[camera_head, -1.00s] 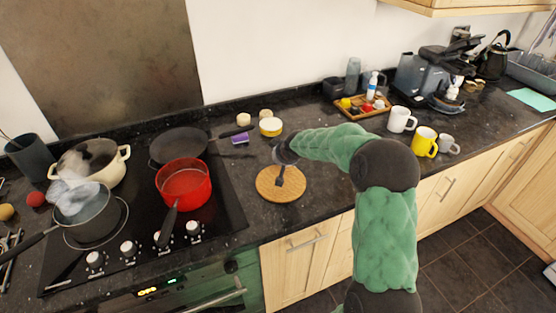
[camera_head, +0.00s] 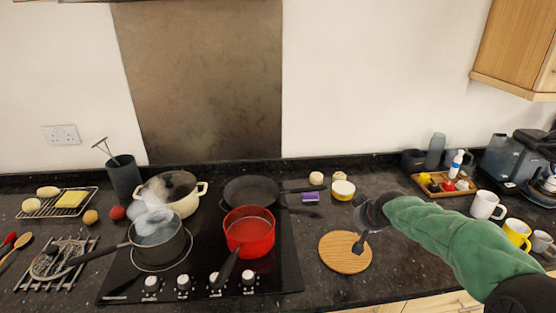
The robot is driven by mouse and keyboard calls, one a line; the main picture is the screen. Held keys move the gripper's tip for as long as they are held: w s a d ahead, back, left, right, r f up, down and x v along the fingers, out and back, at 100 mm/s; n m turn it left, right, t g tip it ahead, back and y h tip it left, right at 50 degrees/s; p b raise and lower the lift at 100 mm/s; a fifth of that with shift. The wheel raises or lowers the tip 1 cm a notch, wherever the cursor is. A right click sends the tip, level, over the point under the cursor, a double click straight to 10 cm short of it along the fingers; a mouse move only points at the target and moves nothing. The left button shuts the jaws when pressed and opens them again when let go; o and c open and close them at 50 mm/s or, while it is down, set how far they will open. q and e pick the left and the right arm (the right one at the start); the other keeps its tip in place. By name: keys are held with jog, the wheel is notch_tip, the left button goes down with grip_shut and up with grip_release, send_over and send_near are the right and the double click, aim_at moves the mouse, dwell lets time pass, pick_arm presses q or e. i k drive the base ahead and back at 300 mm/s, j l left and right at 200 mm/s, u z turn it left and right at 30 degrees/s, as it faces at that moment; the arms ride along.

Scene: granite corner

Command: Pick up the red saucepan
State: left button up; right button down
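The red saucepan (camera_head: 249,233) stands on the front right of the black hob, its dark handle (camera_head: 227,266) pointing toward the front edge and slightly left. It holds something reddish, or its inside is red. My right gripper (camera_head: 361,241) is over the round wooden board (camera_head: 345,253), to the right of the saucepan and apart from it. Its fingers point down and look small and dark; whether they are parted is unclear. My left gripper is out of view.
A steaming grey saucepan (camera_head: 158,241), a cream pot (camera_head: 171,197) and a black frying pan (camera_head: 250,191) share the hob (camera_head: 190,265). A purple sponge (camera_head: 310,197) and a yellow-banded tub (camera_head: 343,190) sit behind the board. Mugs (camera_head: 487,205) stand at right.

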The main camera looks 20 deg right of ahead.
aim_at(249, 231)
jog(key=k+j, duration=0.25)
jog(key=k, duration=0.25)
jog(key=k+j, duration=0.2)
jog(key=k, duration=0.25)
